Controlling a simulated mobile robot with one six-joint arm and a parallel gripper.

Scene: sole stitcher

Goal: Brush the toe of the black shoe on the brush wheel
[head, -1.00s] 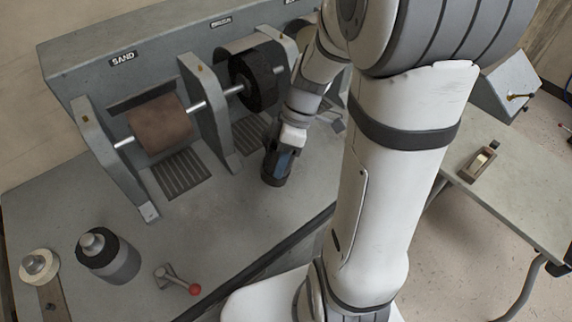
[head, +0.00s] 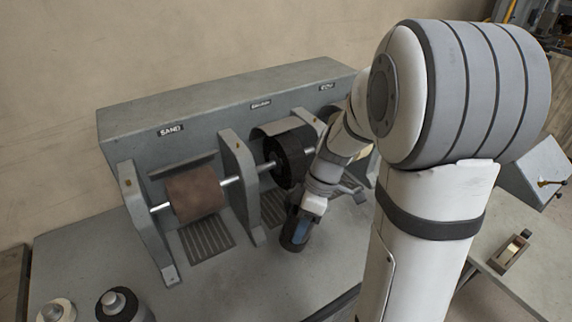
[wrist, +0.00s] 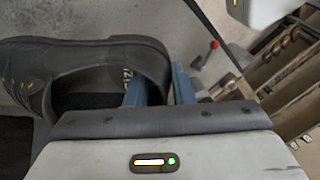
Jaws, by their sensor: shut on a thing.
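The black brush wheel (head: 286,160) sits on the machine's shaft under a curved hood, in the middle bay. My gripper (head: 300,222) is in front of and below it, pointing down. It is shut on the black shoe (head: 293,240), which hangs close above the bench top, apart from the wheel. In the wrist view, the blue fingers of my gripper (wrist: 158,80) pinch the rear wall of the shoe (wrist: 80,60) at the heel. The laced front reaches to the left edge there, and the toe tip is out of that view. In the head view the toe is hard to make out.
A brown sanding drum (head: 194,197) turns on the same shaft line to the left, between grey uprights (head: 240,185). A slotted grate (head: 207,239) lies below it. Two round containers stand front left, one dark-topped (head: 118,305). A side table (head: 535,262) is at right.

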